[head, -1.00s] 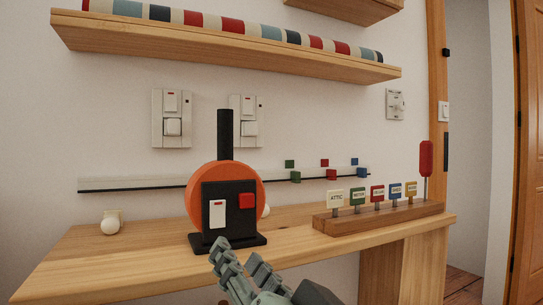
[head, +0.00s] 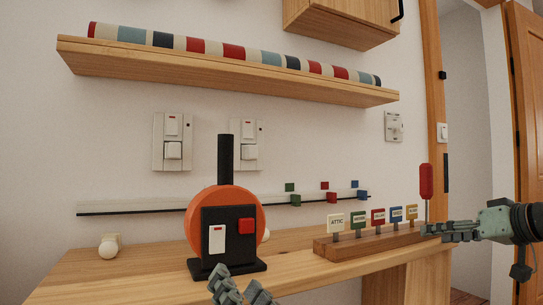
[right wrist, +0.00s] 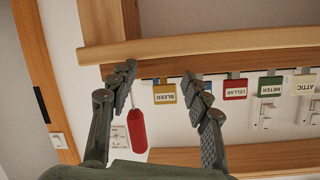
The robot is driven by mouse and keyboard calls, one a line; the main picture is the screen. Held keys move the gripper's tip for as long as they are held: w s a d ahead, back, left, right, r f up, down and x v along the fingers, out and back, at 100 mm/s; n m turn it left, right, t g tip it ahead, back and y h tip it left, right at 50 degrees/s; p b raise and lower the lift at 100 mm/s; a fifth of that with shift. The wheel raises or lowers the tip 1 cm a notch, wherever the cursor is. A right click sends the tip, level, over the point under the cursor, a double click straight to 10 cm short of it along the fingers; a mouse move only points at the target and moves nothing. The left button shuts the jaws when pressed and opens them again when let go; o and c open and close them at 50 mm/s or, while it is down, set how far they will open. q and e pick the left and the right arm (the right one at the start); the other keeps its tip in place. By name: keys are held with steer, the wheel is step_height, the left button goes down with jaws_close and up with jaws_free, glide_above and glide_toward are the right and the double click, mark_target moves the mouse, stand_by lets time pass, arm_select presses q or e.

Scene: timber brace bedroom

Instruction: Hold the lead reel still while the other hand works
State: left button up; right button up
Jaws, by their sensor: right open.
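The lead reel (head: 198,222) is an orange disc on a black stand with an upright black post. Its front box carries a white switch and a red block. It stands upright on the wooden bench. My left gripper (head: 236,276) is in front of and below the reel base, fingers apart and empty, apart from the reel as far as I can tell. My right gripper (head: 432,233) is at the right end of the bench, by the red-handled tool (head: 426,181). In the right wrist view its fingers are open (right wrist: 160,80), and the red handle (right wrist: 137,128) shows between them.
A wooden block (head: 368,243) holds several coloured label tags beside the red-handled tool. A pale knob (head: 109,246) sits at the bench's left. A rail (head: 150,207) with small coloured blocks runs along the wall. A shelf (head: 220,72) overhangs above.

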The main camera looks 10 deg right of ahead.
steer(key=a+r+n+y, duration=0.2)
steer(key=a, duration=0.4)
steer(key=a+r+n+y, duration=0.3)
steer(key=a, duration=0.3)
steer(key=a+r+n+y, duration=0.2)
steer(key=a+r+n, duration=0.1)
steer(key=a, duration=0.3)
steer(key=shift+s+a+r+g+y, duration=0.1)
steer(key=shift+s+r+g+y, duration=0.2)
steer(key=shift+g, duration=0.1)
steer(key=s+a+r+n+g+y, duration=0.2)
steer(key=a+r+n+g+y, duration=0.15)
steer(key=a, duration=0.35)
steer(key=s+a+r+n+g+y, duration=0.2)
steer(key=a+r+n, duration=0.15)
steer(key=a, duration=0.45)
steer(key=r+g, duration=0.1)
steer(key=g, duration=0.2)
glide_above(226, 184)
steer(key=w+d, duration=0.1)
steer(key=shift+w+a, duration=0.2)
steer(key=shift+a, duration=0.3)
jaws_close()
